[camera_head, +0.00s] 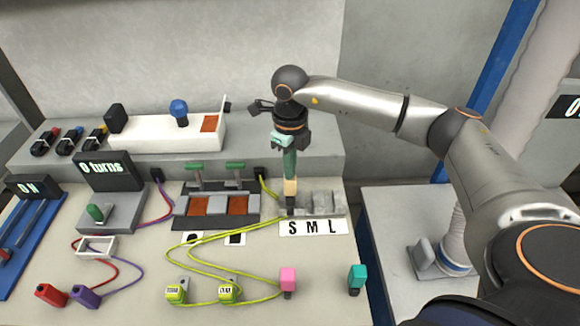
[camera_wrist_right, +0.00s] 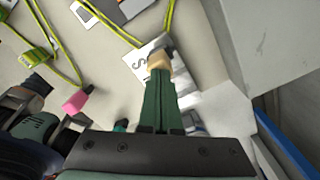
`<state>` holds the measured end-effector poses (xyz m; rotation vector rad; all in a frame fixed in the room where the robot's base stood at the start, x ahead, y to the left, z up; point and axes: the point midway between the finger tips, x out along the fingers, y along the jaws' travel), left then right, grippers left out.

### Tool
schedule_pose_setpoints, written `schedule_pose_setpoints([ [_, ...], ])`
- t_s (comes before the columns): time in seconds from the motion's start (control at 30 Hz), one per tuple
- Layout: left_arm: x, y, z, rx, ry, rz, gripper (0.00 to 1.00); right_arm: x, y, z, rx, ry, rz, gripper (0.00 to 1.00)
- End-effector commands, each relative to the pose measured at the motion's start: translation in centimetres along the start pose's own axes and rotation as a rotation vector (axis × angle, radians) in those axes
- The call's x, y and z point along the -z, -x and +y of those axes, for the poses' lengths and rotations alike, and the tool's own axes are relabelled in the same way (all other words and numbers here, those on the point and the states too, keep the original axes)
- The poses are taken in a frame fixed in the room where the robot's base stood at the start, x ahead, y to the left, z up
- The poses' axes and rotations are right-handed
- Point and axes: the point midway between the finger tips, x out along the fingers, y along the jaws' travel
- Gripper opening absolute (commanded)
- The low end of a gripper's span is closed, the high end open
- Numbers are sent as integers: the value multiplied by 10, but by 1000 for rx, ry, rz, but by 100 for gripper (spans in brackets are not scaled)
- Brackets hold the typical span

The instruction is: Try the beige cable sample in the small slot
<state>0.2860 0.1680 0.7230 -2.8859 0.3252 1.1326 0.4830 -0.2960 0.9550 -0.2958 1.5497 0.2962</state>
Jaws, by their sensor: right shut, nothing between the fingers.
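The beige cable sample (camera_head: 290,187) stands upright at the small slot, the left one of the grey slot block (camera_head: 322,204), above the letter S on the label (camera_head: 312,228). Its dark lower end meets the slot; how deep it sits is hard to tell. My right gripper (camera_head: 290,174) is shut, its green fingertips right at the top of the beige sample, with nothing held between them. In the right wrist view the beige sample (camera_wrist_right: 159,60) shows just beyond the closed fingers (camera_wrist_right: 159,78). My left gripper is not in view.
A pink sample (camera_head: 288,279) and a teal sample (camera_head: 357,276) stand on the table in front. Yellow-green cables (camera_head: 190,262) loop left of the slots. A box with a blue knob (camera_head: 179,110) stands behind. A grey panel with green handles (camera_head: 216,205) is to the left.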

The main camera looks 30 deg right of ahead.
Motion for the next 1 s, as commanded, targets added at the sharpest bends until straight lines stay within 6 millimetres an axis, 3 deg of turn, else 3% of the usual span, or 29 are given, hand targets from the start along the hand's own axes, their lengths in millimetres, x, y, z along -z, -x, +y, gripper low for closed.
schedule_pose_setpoints([
  [0.37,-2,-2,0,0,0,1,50,1,-7,0,-1,1,5,0],
  [0.7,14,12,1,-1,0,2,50,1,22,0,0,1,4,0],
  [0.87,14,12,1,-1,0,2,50,0,26,0,0,0,3,0],
  [1.0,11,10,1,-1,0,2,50,-1,43,0,0,0,-2,0],
])
